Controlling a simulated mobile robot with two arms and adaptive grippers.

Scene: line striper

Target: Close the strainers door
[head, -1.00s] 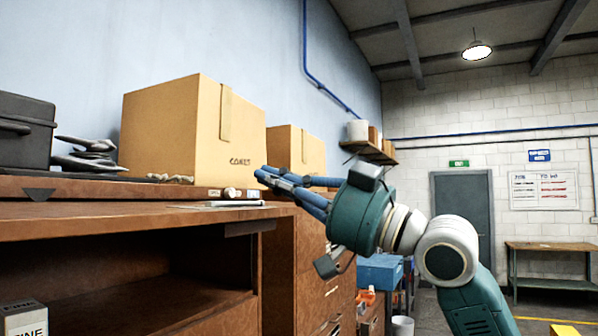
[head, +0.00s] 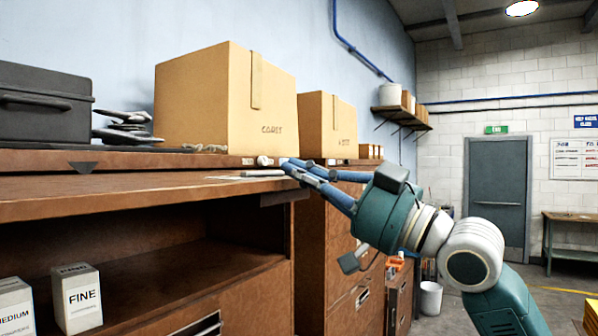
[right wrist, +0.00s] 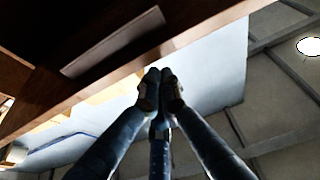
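The open cabinet compartment (head: 180,275) holds strainer boxes marked FINE (head: 78,300) and MEDIUM (head: 14,306). A brown panel (head: 130,195) juts out flat above the opening; it looks like the strainers door, raised. In the right wrist view the brown panel (right wrist: 60,30) carries a long grey metal strip (right wrist: 115,40), probably its handle. My right gripper (head: 290,166) is at the panel's right end, its blue fingers pointing left. In the right wrist view its fingertips (right wrist: 159,80) are together with nothing seen between them. I cannot tell whether they touch the panel. My left gripper is not in view.
Cardboard boxes (head: 205,105) and a black case (head: 42,105) stand on the cabinet top. Drawers (head: 340,270) stand to the right of the compartment. A white bin (head: 431,297) is on the floor beyond. The space before the compartment is clear.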

